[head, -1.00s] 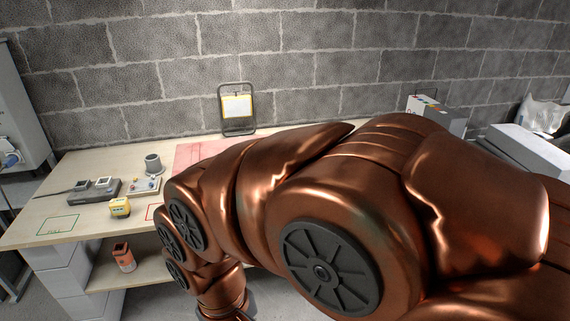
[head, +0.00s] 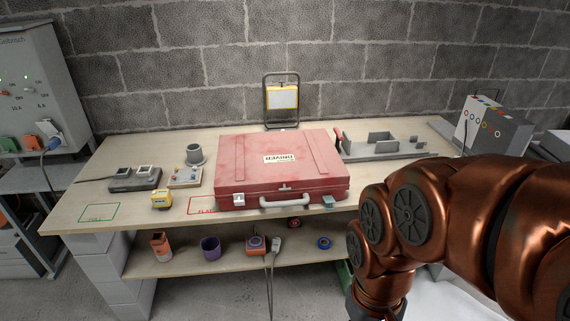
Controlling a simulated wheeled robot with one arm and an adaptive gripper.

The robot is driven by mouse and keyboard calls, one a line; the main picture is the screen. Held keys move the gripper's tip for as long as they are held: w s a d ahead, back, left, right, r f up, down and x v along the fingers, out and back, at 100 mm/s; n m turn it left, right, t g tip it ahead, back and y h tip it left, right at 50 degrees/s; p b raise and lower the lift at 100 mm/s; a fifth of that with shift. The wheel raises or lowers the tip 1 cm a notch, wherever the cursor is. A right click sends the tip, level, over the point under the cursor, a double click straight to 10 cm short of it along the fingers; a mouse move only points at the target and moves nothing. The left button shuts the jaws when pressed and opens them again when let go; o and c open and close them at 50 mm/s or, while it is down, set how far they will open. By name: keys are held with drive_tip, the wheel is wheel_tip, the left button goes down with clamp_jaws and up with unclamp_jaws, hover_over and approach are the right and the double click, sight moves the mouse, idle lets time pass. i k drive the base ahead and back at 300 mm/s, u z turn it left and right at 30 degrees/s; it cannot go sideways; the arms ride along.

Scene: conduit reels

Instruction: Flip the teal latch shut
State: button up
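A closed red case (head: 265,170) with a "DRIVER" label lies on the workbench, its front facing me. The small teal latch (head: 328,201) is at the right of the case's front edge; it appears to stick out from the front, but it is too small to tell its exact angle. A pale handle (head: 284,201) is at the middle of the front, and another latch (head: 239,200) is at its left. My copper arm comes in from the right, in front of the bench, with its wrist low. My gripper is below the picture's edge, so its fingers do not show.
On the bench (head: 150,215) are a charger (head: 134,180), a grey cup (head: 195,155), a yellow battery (head: 161,200) and a grey organizer (head: 385,147). A work lamp (head: 282,97) stands behind the case. The lower shelf holds a purple cup (head: 211,248) and an orange tool (head: 161,246).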

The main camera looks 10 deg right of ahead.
sight(329, 200)
drive_tip(key=u, duration=0.1)
drive_tip(key=k, duration=0.5)
drive_tip(key=z, duration=0.7)
drive_tip(key=i, duration=0.85)
drive_tip(key=u, duration=0.45)
